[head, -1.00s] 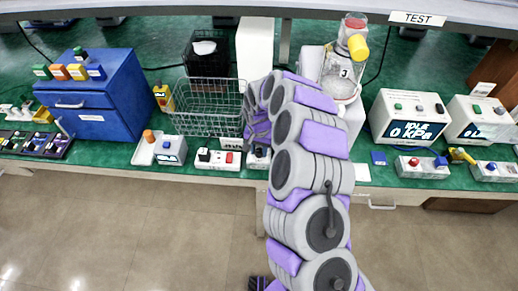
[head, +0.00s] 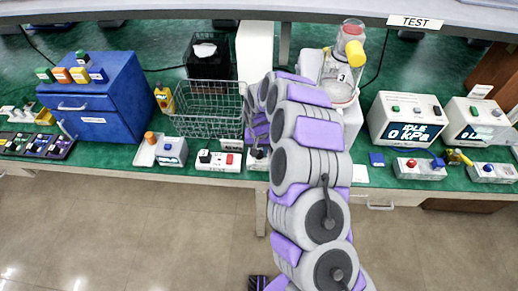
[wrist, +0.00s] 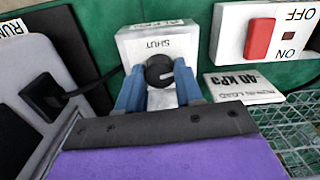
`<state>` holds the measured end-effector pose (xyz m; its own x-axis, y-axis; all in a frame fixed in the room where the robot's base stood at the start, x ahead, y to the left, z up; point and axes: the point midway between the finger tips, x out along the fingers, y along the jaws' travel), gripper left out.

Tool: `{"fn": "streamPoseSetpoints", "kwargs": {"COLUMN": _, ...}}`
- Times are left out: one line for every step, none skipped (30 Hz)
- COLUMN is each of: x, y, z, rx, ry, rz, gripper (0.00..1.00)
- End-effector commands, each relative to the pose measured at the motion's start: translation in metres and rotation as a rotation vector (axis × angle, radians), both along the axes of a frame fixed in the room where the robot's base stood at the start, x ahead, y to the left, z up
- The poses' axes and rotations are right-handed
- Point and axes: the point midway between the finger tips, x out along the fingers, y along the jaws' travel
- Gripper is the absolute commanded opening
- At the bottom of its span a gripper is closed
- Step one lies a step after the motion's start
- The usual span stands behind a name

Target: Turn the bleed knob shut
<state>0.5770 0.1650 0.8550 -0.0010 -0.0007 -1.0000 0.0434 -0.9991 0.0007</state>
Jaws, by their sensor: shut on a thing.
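The bleed knob (wrist: 159,70) is a round black knob on a small pale box (wrist: 128,44) marked SHUT, in the middle of the wrist view. My gripper (wrist: 158,74) has its two blue fingers on either side of the knob, shut on it. The fingers partly hide the knob's sides, so I cannot tell exactly how far it is turned. In the head view the bleed box (head: 257,165) is at the bench's front edge, partly hidden by my arm and gripper.
A white switch box with a red rocker (wrist: 261,38) and a lettered placard (wrist: 243,87) are close beside the bleed box. A wire basket (head: 205,108) stands behind them. A jar with a yellow part (head: 342,75) stands right of my arm.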

Motion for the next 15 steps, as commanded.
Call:
{"fn": "streamPoseSetpoints", "kwargs": {"x": -0.001, "y": -0.0005, "z": 0.0011, "rx": -0.001, "ry": 0.003, "rz": 0.043, "gripper": 0.05}}
{"fn": "streamPoseSetpoints", "kwargs": {"x": -0.0009, "y": -0.0004, "z": 0.0012, "rx": -0.001, "ry": 0.003, "rz": 0.072, "gripper": 0.05}}
{"fn": "streamPoseSetpoints", "kwargs": {"x": -0.0009, "y": -0.0004, "z": 0.0013, "rx": -0.001, "ry": 0.003, "rz": 0.11, "gripper": 0.05}}
{"fn": "streamPoseSetpoints", "kwargs": {"x": -0.0009, "y": -0.0005, "z": 0.0013, "rx": 0.0, "ry": 0.003, "rz": 0.138, "gripper": 0.05}}
{"fn": "streamPoseSetpoints", "kwargs": {"x": -0.001, "y": -0.0005, "z": 0.0013, "rx": 0.0, "ry": 0.003, "rz": 0.167, "gripper": 0.05}}
{"fn": "streamPoseSetpoints", "kwargs": {"x": -0.0011, "y": -0.0002, "z": 0.0014, "rx": 0.0, "ry": 0.003, "rz": 0.205, "gripper": 0.05}}
{"fn": "streamPoseSetpoints", "kwargs": {"x": -0.0011, "y": -0.0002, "z": 0.0015, "rx": 0.0, "ry": 0.003, "rz": 0.233, "gripper": 0.05}}
{"fn": "streamPoseSetpoints", "kwargs": {"x": -0.0011, "y": -0.0004, "z": 0.0015, "rx": -0.001, "ry": 0.003, "rz": 0.262, "gripper": 0.05}}
{"fn": "streamPoseSetpoints", "kwargs": {"x": -0.0011, "y": -0.0004, "z": 0.0015, "rx": 0.0, "ry": 0.003, "rz": 0.3, "gripper": 0.05}}
{"fn": "streamPoseSetpoints", "kwargs": {"x": -0.0012, "y": -0.0003, "z": 0.0015, "rx": 0.0, "ry": 0.003, "rz": 0.327, "gripper": 0.05}}
{"fn": "streamPoseSetpoints", "kwargs": {"x": -0.0012, "y": -0.0002, "z": 0.0015, "rx": 0.001, "ry": 0.003, "rz": 0.354, "gripper": 0.05}}
{"fn": "streamPoseSetpoints", "kwargs": {"x": -0.0011, "y": -0.0001, "z": 0.0015, "rx": 0.0, "ry": 0.003, "rz": 0.392, "gripper": 0.05}}
{"fn": "streamPoseSetpoints", "kwargs": {"x": -0.001, "y": -0.0002, "z": 0.0015, "rx": 0.0, "ry": 0.003, "rz": 0.418, "gripper": 0.05}}
{"fn": "streamPoseSetpoints", "kwargs": {"x": -0.001, "y": -0.0002, "z": 0.0015, "rx": 0.0, "ry": 0.002, "rz": 0.444, "gripper": 0.05}}
{"fn": "streamPoseSetpoints", "kwargs": {"x": -0.0009, "y": 0.0, "z": 0.0014, "rx": 0.0, "ry": 0.002, "rz": 0.477, "gripper": 0.05}}
